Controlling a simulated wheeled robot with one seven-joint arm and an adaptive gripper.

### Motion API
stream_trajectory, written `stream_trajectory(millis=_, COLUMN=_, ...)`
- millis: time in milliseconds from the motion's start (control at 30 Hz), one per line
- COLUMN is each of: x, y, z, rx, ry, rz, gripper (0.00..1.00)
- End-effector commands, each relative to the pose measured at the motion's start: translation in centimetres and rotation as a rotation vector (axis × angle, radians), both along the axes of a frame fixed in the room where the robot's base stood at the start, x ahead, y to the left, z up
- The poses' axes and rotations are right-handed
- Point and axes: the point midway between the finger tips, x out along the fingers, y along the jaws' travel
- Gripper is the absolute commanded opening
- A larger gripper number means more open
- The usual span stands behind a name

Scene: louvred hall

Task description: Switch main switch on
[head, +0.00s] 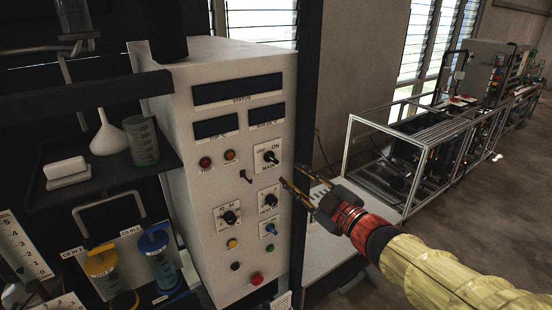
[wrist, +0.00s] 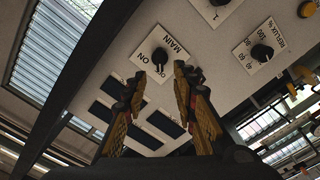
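The main switch (head: 270,157) is a black rotary knob on a white plate marked OFF, ON and MAIN, at the upper right of the grey panel front. In the wrist view, the main switch (wrist: 160,57) shows just beyond the gap between my fingertips. The finger pads partly cover its plate. I cannot tell for sure which mark the knob points to. My gripper (head: 291,176) is open and empty, a little to the right of and below the switch in the head view. In the wrist view, my gripper (wrist: 160,73) has its fingers apart on either side of the knob, seemingly not touching it.
Other knobs sit below, including a lower-left selector (head: 229,217) and a small lower-right knob (head: 270,229). A red button (head: 256,279) is near the bottom. Dark displays (head: 238,89) are above. A shelf (head: 100,178) with a funnel and beaker stands left. Floor (head: 460,215) is open at right.

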Motion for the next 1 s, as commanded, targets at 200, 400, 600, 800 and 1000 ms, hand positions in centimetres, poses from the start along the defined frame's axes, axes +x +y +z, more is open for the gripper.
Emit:
stream_trajectory(millis=200, x=1.4, y=1.0, z=0.0, rx=0.0, ry=-0.002, rz=0.003, gripper=0.28)
stream_trajectory(millis=400, x=3.5, y=2.4, z=0.0, rx=0.001, ry=-0.001, rz=0.001, gripper=0.28)
stream_trajectory(millis=600, x=5.6, y=3.8, z=0.0, rx=0.001, ry=0.0, rz=0.001, gripper=0.28)
stream_trajectory(millis=800, x=7.7, y=5.2, z=0.0, rx=0.0, ry=0.0, rz=0.0, gripper=0.28)
stream_trajectory(millis=1000, x=7.7, y=5.2, z=0.0, rx=0.001, ry=-0.001, rz=-0.001, gripper=0.28)
